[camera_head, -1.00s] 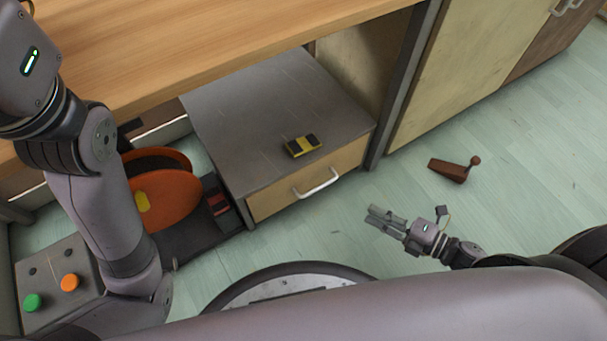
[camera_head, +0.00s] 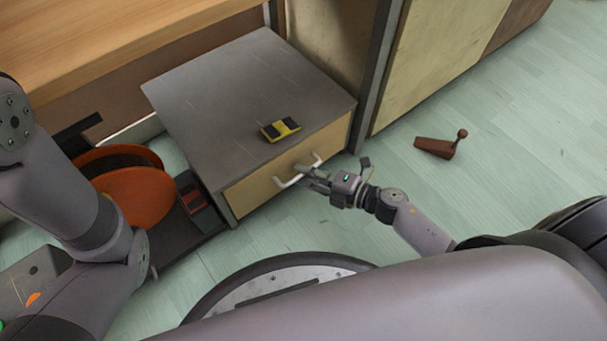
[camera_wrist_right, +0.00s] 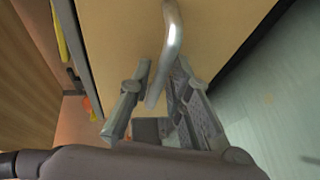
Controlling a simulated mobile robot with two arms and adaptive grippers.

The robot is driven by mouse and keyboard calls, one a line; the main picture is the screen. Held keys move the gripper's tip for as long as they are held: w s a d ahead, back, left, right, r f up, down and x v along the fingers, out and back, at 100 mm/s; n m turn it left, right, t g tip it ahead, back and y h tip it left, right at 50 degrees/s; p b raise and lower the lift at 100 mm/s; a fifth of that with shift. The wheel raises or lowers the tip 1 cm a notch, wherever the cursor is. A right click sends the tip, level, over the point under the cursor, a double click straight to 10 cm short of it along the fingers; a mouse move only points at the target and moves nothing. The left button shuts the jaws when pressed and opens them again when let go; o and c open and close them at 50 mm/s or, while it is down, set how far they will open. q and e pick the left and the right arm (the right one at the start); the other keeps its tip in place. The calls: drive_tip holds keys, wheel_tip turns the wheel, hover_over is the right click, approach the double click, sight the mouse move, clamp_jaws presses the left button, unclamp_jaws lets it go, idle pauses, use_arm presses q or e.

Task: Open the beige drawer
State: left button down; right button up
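The beige drawer (camera_head: 250,191) is the front of a low grey-topped cabinet under the desk, and it looks closed. Its silver bar handle (camera_head: 285,182) is partly hidden by my right gripper (camera_head: 305,176). In the right wrist view, the handle (camera_wrist_right: 173,32) runs down between the two fingers of my right gripper (camera_wrist_right: 163,72), in front of the beige drawer front (camera_wrist_right: 120,40). The fingers stand apart, with a gap visible on the left of the handle; contact on the right is unclear. My left gripper is out of view.
A yellow and black block (camera_head: 280,129) lies on the grey cabinet top (camera_head: 215,100). An orange round object (camera_head: 135,195) stands left of the cabinet. A brown wedge-shaped object (camera_head: 436,147) lies on the floor at right.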

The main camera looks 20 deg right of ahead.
drive_tip(key=shift+w+a, duration=0.2)
drive_tip(key=shift+w, duration=0.05)
drive_tip(key=shift+c, duration=0.4)
clamp_jaws()
